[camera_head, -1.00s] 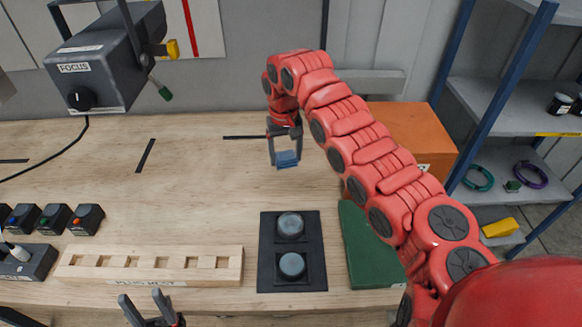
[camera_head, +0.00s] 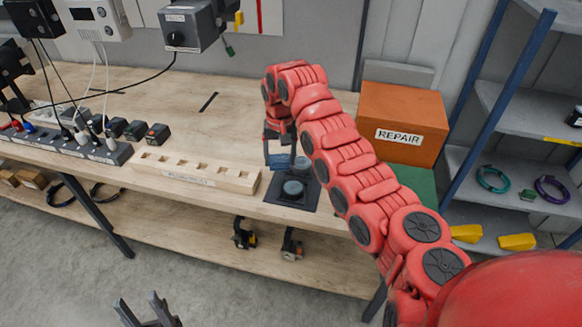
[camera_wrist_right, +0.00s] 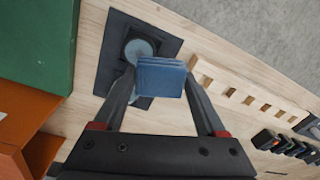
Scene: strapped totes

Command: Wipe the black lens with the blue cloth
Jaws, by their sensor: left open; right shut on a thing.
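The blue cloth (camera_head: 279,162) is a small folded pad, also seen in the right wrist view (camera_wrist_right: 162,77). My right gripper (camera_head: 279,150) is shut on it, just above or at the left of the black mat (camera_head: 284,201); contact cannot be told. Two round grey-blue glass lenses in dark mounts sit on the mat: a near lens (camera_head: 293,188) and a far lens (camera_head: 301,163). I cannot tell which is the black one. In the wrist view the near lens (camera_wrist_right: 140,48) is clear; the cloth and a finger partly hide the other. My left gripper (camera_head: 145,312) is open and empty, low in front of the bench.
A slotted wooden block (camera_head: 195,170) lies left of the mat. An orange REPAIR box (camera_head: 402,122) and a green mat (camera_head: 418,188) are to the right. The bench middle is clear.

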